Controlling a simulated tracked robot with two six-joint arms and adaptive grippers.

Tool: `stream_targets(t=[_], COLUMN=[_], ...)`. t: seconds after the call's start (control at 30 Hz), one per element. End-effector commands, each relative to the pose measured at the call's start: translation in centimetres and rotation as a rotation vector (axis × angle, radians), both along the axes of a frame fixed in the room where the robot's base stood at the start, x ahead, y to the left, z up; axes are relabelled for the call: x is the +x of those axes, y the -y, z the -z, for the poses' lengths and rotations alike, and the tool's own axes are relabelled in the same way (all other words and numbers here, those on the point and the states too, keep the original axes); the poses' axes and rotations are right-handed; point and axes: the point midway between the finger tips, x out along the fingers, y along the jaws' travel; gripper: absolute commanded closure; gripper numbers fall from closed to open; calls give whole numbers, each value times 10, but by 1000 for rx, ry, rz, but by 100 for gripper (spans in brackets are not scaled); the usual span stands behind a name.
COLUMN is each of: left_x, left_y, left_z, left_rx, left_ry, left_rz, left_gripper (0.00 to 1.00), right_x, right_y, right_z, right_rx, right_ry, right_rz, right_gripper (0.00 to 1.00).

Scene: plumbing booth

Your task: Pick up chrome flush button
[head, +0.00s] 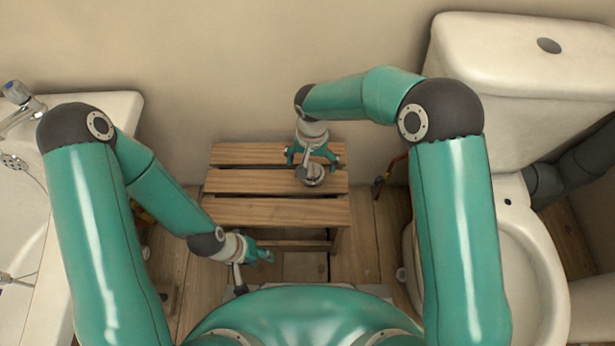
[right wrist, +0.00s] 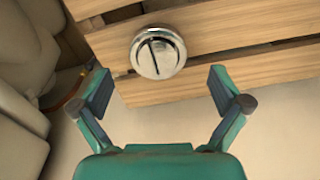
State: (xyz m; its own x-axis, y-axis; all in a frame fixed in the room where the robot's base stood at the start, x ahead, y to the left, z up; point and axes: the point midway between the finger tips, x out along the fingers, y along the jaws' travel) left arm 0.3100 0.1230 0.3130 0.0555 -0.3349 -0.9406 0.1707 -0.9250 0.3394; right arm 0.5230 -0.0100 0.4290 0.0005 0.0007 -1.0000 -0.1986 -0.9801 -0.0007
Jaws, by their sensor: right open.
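The chrome flush button (right wrist: 158,52) is a round, shiny disc with a dark slot line across it. It lies on the wooden slatted stool (right wrist: 235,45). In the head view the button (head: 317,181) is partly hidden beneath my right wrist. My right gripper (right wrist: 160,80) is open and empty above the stool, with its fingers apart; in the right wrist view the button lies just beyond the gap between the fingertips. My left gripper (head: 263,257) hangs low by the near left side of the stool (head: 275,211), away from the button; its jaws are too small to judge.
A white toilet (head: 515,70) with a dark oval in its cistern lid stands at the right. A sink (head: 100,105) with a tap is at the left. The wall is close behind the stool. The rest of the stool top looks clear.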

Motion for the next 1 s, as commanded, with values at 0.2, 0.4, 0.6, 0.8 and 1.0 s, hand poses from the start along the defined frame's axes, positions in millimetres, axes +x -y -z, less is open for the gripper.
stream_targets(t=[0.2, 0.4, 0.6, 0.8, 1.0], left_x=[0, 0, 0, 0, 0], left_y=[0, 0, 0, 0, 0], left_z=[17, 18, 17, 17, 17], left_rx=[0, 0, 0, 0, 0], left_ry=[0, 0, 0, 0, 0], left_rz=[0, 0, 0, 0, 0], left_gripper=[60, 60, 60, 60, 60], right_x=[-3, -2, -2, -2, -2], right_y=[2, 2, 2, 2, 1], right_z=[35, 40, 40, 40, 39], right_rx=[-2, 0, 0, -1, 0], right_ry=[-2, -1, -1, -1, 0], right_rz=[-2, -1, -2, -2, -2], right_gripper=[1, 1, 16, 49, 74])
